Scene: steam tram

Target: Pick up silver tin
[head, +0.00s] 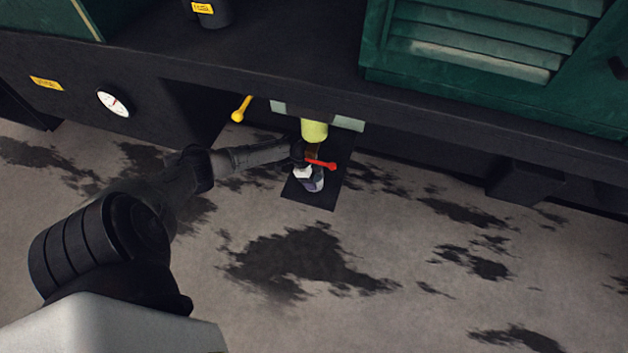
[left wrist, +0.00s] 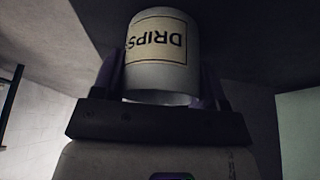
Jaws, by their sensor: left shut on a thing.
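The silver tin (left wrist: 162,75) has a pale label reading "DRIPS", which appears upside down in the left wrist view. It sits between the purple fingers of my left gripper (left wrist: 162,88), which is shut on it. In the head view my left gripper (head: 312,180) is small and low beneath the vehicle's edge, over a dark mat (head: 322,196). The tin cannot be made out clearly there. My right gripper is not in view.
A red lever (head: 320,163) and a yellow-green cylinder (head: 314,131) are close above my left gripper. A yellow-knobbed lever (head: 241,109) is to the left. The dark vehicle frame (head: 440,113) overhangs. The stained floor (head: 400,310) in front is open.

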